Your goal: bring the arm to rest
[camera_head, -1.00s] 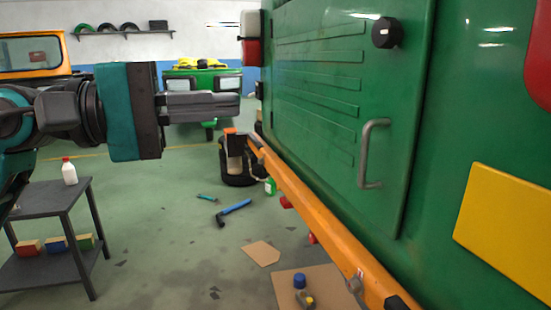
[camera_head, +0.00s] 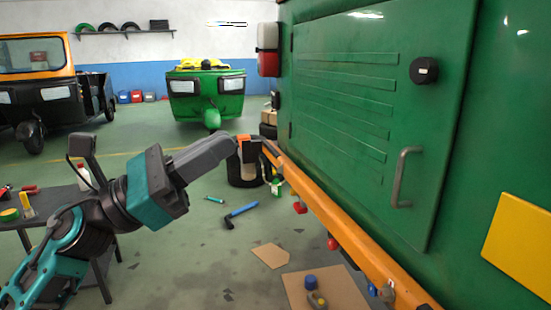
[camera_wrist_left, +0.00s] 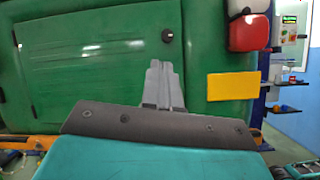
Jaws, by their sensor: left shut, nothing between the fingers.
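My left gripper (camera_head: 226,143) comes in from the left in the head view, angled up to the right. Its fingers are shut with nothing between them. The fingertips appear close to the orange bar of the green rickshaw (camera_head: 345,120) in the picture; whether they touch cannot be told. In the left wrist view, the shut fingers (camera_wrist_left: 164,82) point toward the green panel of the rickshaw (camera_wrist_left: 100,60). My right gripper shows in neither view.
The orange bumper bar (camera_head: 330,220) runs along the rickshaw's lower edge. A dark table (camera_head: 60,203) stands at the left behind my arm. A blue hammer (camera_head: 240,213) and a cardboard sheet (camera_head: 325,285) lie on the floor. Another green rickshaw (camera_head: 207,95) stands at the back.

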